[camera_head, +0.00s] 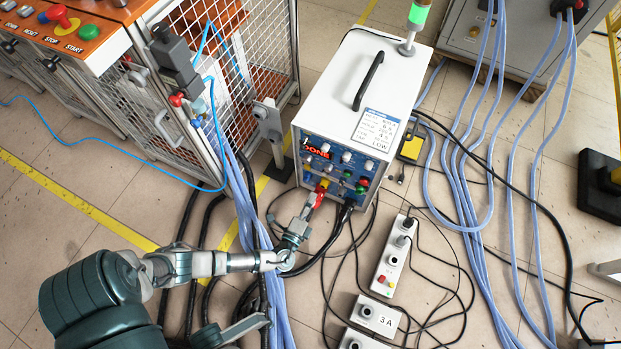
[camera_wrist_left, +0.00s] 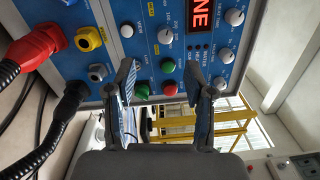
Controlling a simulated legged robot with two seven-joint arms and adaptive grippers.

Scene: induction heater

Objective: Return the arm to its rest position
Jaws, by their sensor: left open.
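The induction heater (camera_head: 330,110) is a white box with a black top handle and a blue front panel. Its red display (camera_head: 317,149) reads DONE. My left gripper (camera_head: 301,222) is just in front of the lower panel, near the red plug (camera_head: 320,192). In the left wrist view, its two fingers (camera_wrist_left: 165,85) are apart with nothing between them. The panel's green button (camera_wrist_left: 141,88) and red button (camera_wrist_left: 170,89) show between and beyond them. The red plug (camera_wrist_left: 38,45) and a black plug (camera_wrist_left: 70,102) sit in sockets at left. My right gripper does not show.
A green-lit signal lamp (camera_head: 417,15) stands on the heater. A mesh cage with an orange control panel (camera_head: 75,30) is at left. Blue hoses (camera_head: 465,190) and black cables cross the floor. Power strips (camera_head: 392,262) lie right of my arm.

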